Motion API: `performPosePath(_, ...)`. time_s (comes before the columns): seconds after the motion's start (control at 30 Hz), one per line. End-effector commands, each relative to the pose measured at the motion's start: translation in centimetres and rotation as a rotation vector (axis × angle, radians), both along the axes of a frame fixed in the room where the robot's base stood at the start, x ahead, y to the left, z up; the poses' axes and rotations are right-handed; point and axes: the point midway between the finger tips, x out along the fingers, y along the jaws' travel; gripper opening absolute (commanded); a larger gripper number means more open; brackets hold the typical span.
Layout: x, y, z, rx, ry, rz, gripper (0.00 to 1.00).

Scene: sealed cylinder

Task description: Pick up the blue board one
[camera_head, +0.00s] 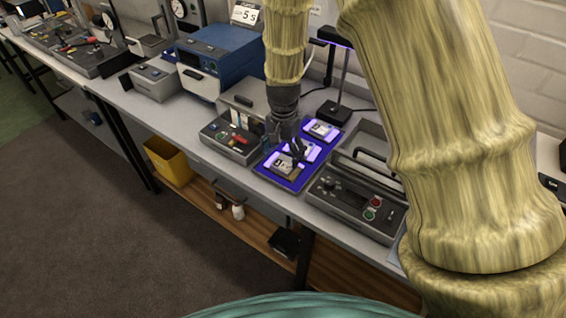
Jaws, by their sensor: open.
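A blue board (262,170) lies flat on the grey workbench, lit purple by a lamp. On it sit small pale blocks with dark markings: a front one (283,169), one in the middle (313,152) partly hidden by my gripper, and a back one (321,130). The markings are too small to read surely. My gripper (291,158) points down over the front and middle blocks with its jaws open. I cannot tell whether its fingertips touch a block.
A lamp (336,108) rises behind. A blue machine (215,58) is further left. A yellow bin (169,160) is below the bench.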

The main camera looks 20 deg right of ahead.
Motion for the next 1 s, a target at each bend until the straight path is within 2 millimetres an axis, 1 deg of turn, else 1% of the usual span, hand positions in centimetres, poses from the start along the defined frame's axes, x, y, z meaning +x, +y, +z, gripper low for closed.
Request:
performPosePath(0.1, -0.5, 0.0, -0.7, 0.001, 0.001, -0.001, 0.82)
performPosePath(0.2, -0.2, 0.0, -1.9, 0.000, 0.001, 0.000, 0.82)
performPosePath(0.33, 0.0, 0.0, -2.9, 0.000, 0.003, 0.000, 0.82)
performPosePath(0.43, 0.1, 0.0, -3.2, 0.000, 0.004, 0.000, 0.82)
performPosePath(0.67, 0.1, 0.0, -3.2, 0.000, 0.003, 0.000, 0.82)
performPosePath(0.7, 0.1, 0.0, -3.2, 0.000, 0.002, 0.000, 0.75)
performPosePath(0.77, 0.1, 0.0, -3.2, 0.000, 0.002, 0.000, 0.64)
performPosePath(0.8, 0.1, 0.0, -3.2, 0.000, 0.002, 0.000, 0.57)
performPosePath(0.93, 0.1, 0.0, -3.2, 0.000, 0.002, 0.000, 0.33)
performPosePath(1.0, 0.0, 0.0, -3.3, 0.000, 0.002, 0.000, 0.31)
